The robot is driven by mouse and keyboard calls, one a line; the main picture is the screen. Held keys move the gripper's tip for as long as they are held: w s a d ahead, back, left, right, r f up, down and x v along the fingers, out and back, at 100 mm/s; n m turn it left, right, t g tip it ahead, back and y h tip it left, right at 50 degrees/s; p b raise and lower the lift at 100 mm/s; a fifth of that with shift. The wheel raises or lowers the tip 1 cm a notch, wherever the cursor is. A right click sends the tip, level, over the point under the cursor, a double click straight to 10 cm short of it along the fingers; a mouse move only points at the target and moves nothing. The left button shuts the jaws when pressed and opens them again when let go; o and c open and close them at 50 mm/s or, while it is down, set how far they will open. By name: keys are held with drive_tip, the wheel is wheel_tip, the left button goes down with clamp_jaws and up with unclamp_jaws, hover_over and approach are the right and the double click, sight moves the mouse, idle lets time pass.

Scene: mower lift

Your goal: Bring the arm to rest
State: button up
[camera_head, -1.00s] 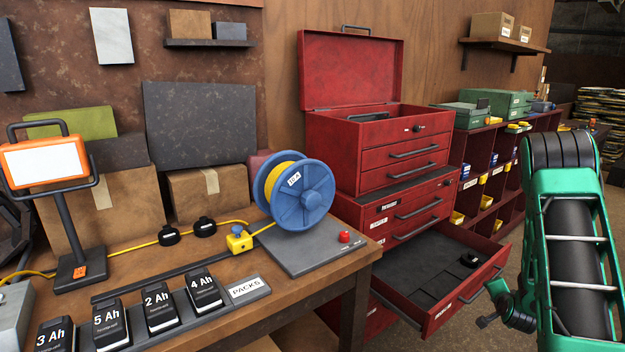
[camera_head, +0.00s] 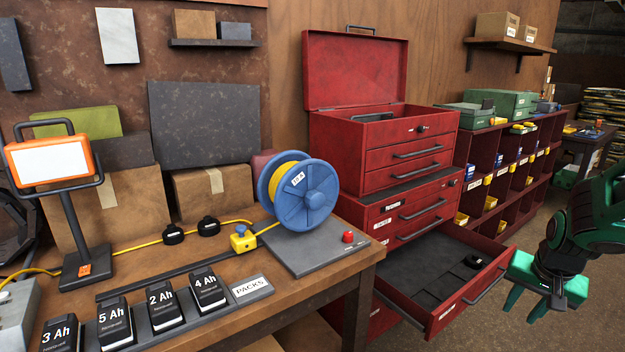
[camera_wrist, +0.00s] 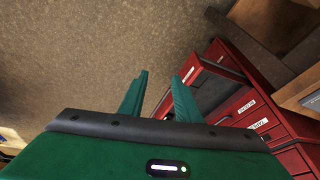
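My arm (camera_head: 598,225) is green and black and reaches in from the right edge of the head view. My gripper (camera_head: 524,299) hangs low at its end, over the floor to the right of the open red drawer (camera_head: 440,265). In the wrist view the two green fingers of my gripper (camera_wrist: 157,98) stand apart with nothing seen between them. Floor shows beyond the fingertips, and the red tool chest (camera_wrist: 235,105) lies to their right. The drawer holds a small black object (camera_head: 474,261).
A wooden workbench (camera_head: 215,330) carries labelled battery packs (camera_head: 160,308), a blue cable reel (camera_head: 305,195) and an orange lamp (camera_head: 50,162). A red shelf of bins (camera_head: 512,165) stands behind the chest. The drawer juts out toward my gripper. Bare floor (camera_head: 470,330) lies below it.

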drive_tip(key=s+a+r+n+g+y, duration=0.1)
drive_tip(key=s+a, duration=0.3)
drive_tip(key=s, duration=0.5)
drive_tip(key=s+a+r+n+g+y, duration=0.1)
drive_tip(key=s+a+r, duration=0.3)
drive_tip(key=s, duration=0.6)
drive_tip(key=shift+a+r+n+g, duration=0.2)
drive_tip(key=shift+r+n+g, duration=0.1)
drive_tip(key=shift+g, duration=0.5)
drive_tip(key=shift+w, duration=0.1)
drive_tip(key=shift+w+f, duration=0.25)
drive_tip(key=shift+w, duration=0.35)
